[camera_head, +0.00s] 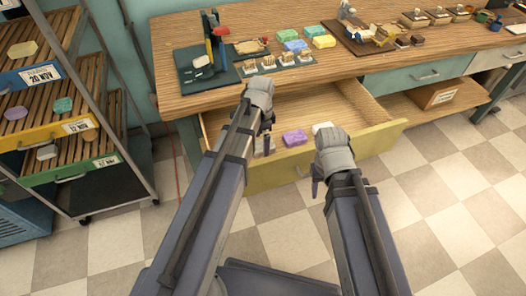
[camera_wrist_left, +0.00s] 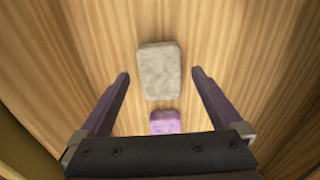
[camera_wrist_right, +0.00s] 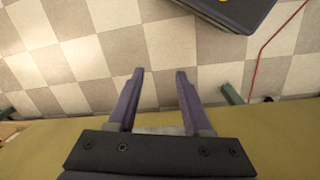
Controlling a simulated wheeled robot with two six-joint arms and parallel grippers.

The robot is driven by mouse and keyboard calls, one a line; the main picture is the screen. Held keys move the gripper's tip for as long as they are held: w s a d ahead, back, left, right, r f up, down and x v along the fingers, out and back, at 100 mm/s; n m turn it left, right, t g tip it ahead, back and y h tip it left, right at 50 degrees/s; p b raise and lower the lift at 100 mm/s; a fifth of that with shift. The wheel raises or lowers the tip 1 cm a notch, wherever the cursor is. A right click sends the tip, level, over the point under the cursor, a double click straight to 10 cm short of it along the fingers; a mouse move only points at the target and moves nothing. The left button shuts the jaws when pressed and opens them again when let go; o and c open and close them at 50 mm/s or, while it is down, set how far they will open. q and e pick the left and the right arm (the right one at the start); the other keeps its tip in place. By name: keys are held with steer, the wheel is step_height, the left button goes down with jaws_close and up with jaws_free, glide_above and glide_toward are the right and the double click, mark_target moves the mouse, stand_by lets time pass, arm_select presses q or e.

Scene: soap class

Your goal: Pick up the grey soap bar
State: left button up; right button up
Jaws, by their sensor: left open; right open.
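The grey soap bar (camera_wrist_left: 158,70) lies flat on the wooden floor of the open drawer in the left wrist view. In the head view a pale bar (camera_head: 264,146), probably the same one, shows partly hidden below my left gripper (camera_head: 267,122). My left gripper is open and empty above the drawer. In its wrist view, the grey bar appears between the fingertips (camera_wrist_left: 160,73). My right gripper (camera_head: 318,188) is open and empty by the drawer front. Its wrist view shows floor tiles between the fingers (camera_wrist_right: 160,72).
A purple soap bar (camera_wrist_left: 165,122) lies close to the grey one. A white bar (camera_head: 322,127) is farther right in the drawer (camera_head: 385,128). The workbench (camera_head: 180,30) above carries soaps, boards and tools. A shelf rack (camera_head: 95,150) stands at the left.

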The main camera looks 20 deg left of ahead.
mark_target(262, 145)
arm_select(q)
steer(key=shift+f+b, duration=0.45)
steer(key=shift+f, duration=0.5)
arm_select(e)
steer(key=shift+f, duration=0.85)
arm_select(q)
steer(key=shift+r, duration=0.1)
steer(key=shift+c, duration=0.2)
steer(key=c, duration=1.4)
steer(key=shift+c, duration=0.2)
steer(key=shift+r, duration=0.1)
arm_select(e)
steer(key=shift+r, duration=0.1)
arm_select(q)
step_height(262, 145, up, 10)
steer(key=p, duration=1)
steer(key=shift+p, duration=0.3)
arm_select(e)
step_height(262, 145, up, 10)
